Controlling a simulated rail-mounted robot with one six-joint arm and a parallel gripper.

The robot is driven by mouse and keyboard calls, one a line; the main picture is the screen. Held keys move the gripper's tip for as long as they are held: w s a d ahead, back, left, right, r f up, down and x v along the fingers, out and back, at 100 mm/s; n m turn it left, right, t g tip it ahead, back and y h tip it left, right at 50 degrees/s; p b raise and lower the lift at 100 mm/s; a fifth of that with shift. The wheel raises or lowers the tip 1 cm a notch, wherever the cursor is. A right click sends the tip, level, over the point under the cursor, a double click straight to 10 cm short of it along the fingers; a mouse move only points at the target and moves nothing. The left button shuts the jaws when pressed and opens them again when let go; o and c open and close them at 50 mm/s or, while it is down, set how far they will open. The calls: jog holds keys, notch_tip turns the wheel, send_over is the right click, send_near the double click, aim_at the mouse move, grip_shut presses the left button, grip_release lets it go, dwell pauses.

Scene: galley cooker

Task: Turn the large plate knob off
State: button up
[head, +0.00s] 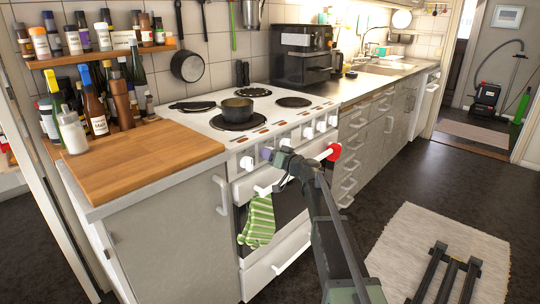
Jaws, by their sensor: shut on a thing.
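The white cooker has a row of control knobs along its front panel (300,134). White knobs show at the left end (247,162) and right end (333,121). A purple-tinged knob (266,153) is second from the left. My gripper (275,157) reaches in from the lower right and is shut at this knob, which it partly covers. The knob's pointer and exact grip are too small to read. A dark pot (237,109) stands on the front-left plate (222,124). Which knob serves the large plate cannot be read.
The oven handle (318,159), with a red piece (334,151) at its right end, runs just below the knobs, close to my gripper. A green striped towel (258,221) hangs from it. A wooden board (145,158) lies left of the cooker. The floor at right has a rug (400,235).

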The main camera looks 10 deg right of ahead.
jog(key=n, duration=0.4)
jog(key=shift+n, duration=0.4)
dwell(0.4)
jog(key=o, duration=0.5)
jog(key=shift+o, duration=0.2)
jog(key=v, duration=1)
jog(key=shift+s+d, duration=0.3)
